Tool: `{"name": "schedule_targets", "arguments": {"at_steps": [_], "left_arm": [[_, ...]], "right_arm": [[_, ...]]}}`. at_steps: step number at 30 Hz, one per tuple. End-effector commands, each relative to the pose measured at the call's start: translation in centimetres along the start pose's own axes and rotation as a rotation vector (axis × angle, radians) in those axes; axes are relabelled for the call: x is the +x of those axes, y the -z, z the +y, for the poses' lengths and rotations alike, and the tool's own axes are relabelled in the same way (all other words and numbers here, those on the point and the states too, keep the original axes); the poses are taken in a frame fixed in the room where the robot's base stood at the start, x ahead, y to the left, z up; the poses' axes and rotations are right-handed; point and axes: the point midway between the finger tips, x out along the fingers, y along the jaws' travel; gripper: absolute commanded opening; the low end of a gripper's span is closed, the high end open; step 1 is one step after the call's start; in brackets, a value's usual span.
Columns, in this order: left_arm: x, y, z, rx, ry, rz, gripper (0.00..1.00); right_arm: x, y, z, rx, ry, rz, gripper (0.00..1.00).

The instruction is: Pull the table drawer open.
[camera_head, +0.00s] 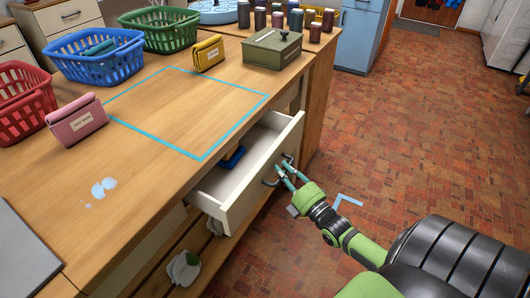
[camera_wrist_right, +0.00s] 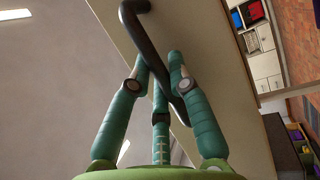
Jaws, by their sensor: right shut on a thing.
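The white table drawer (camera_head: 255,180) stands partly out of the wooden table (camera_head: 140,90). A small blue thing (camera_head: 233,157) lies inside it. My right gripper (camera_head: 283,174) is at the drawer's front, its teal fingers shut on the dark bar handle (camera_head: 270,182). In the right wrist view the handle (camera_wrist_right: 142,35) runs between the fingers of the gripper (camera_wrist_right: 162,75), against the pale drawer front (camera_wrist_right: 215,60). My left gripper is not in view.
On the table top are a blue basket (camera_head: 95,60), a green basket (camera_head: 160,28), a red basket (camera_head: 22,100), a pink pouch (camera_head: 76,120), a yellow pouch (camera_head: 208,53) and a green box (camera_head: 272,48). The brick floor (camera_head: 400,120) right of the drawer is clear.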

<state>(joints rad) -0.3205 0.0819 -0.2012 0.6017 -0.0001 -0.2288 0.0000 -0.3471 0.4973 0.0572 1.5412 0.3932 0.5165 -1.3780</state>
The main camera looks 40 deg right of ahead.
Motion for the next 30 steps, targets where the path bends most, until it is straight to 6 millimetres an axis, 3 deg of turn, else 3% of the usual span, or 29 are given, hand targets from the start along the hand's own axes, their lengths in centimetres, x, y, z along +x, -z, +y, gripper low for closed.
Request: {"name": "schedule_targets", "arguments": {"at_steps": [4, 12, 15, 24, 30], "left_arm": [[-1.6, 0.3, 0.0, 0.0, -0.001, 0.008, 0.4], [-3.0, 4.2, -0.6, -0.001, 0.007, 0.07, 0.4], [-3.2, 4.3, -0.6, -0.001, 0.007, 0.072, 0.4], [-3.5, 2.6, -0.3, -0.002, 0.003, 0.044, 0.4], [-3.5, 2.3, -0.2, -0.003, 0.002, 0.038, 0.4]], "right_arm": [[-3.8, -1.5, 0.9, 0.003, 0.007, -0.003, 0.0], [-10.3, -4.2, 2.1, 0.004, 0.005, -0.004, 0.0], [-12.3, -5.0, 2.5, 0.003, 0.004, -0.003, 0.0], [-16.2, -6.7, 3.2, 0.004, 0.0, -0.004, 0.0], [-17.0, -7.0, 3.4, 0.005, -0.002, -0.003, 0.0]]}}
